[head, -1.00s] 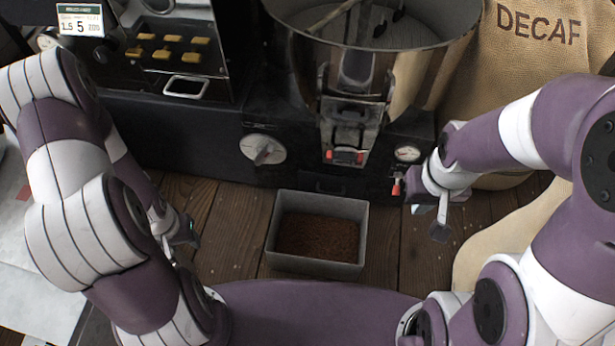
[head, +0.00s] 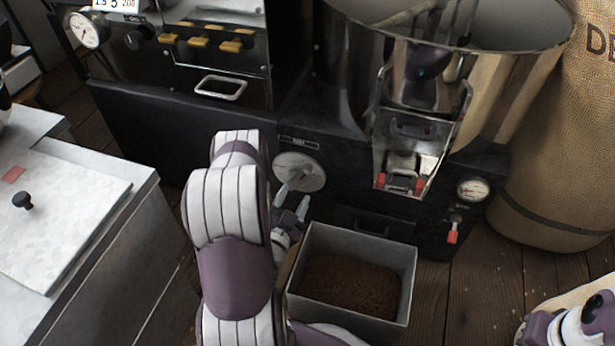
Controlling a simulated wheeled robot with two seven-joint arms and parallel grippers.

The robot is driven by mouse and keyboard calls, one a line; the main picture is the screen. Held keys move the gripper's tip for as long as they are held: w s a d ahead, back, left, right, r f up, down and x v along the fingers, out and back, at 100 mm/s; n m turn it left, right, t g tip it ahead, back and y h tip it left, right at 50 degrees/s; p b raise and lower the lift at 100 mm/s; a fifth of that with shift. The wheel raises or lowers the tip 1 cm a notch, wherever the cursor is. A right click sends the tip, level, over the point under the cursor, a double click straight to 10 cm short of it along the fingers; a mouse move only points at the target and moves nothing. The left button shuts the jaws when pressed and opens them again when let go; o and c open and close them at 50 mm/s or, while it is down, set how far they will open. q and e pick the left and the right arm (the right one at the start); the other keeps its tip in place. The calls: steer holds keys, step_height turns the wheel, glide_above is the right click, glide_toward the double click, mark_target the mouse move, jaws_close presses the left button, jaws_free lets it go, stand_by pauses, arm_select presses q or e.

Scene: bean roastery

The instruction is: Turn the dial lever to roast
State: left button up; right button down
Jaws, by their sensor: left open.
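The round pale dial (head: 291,171) with its small lever is on the black front of the roaster, left of the chute. My left gripper (head: 292,198) is open in front of the dial's lower part, with its two fingers pointing up toward it. The fingertips overlap the dial's lower edge in the picture; I cannot tell whether they touch the lever. The lever is small, and the dial's markings are too small to read. Part of my right arm shows at the bottom right corner; its gripper is not visible.
A grey bin (head: 405,286) of dark brown grounds stands below the chute (head: 412,150), close to the right of my left arm. A gauge (head: 472,190) and a red-handled switch (head: 453,233) are further right. A sack (head: 560,150) stands at the right, and a pale worktop (head: 60,200) at the left.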

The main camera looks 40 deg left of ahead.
mark_target(303, 176)
arm_select(q)
steer(key=b+x, duration=0.1)
steer(key=x, duration=0.2)
steer(key=b+x, duration=0.2)
steer(key=x, duration=0.2)
steer(key=shift+w+f, duration=0.1)
steer(key=shift+f, duration=0.15)
steer(key=shift+w+a+r, duration=0.15)
steer(key=shift+w+a, duration=0.05)
steer(key=shift+w, duration=0.4)
jaws_close()
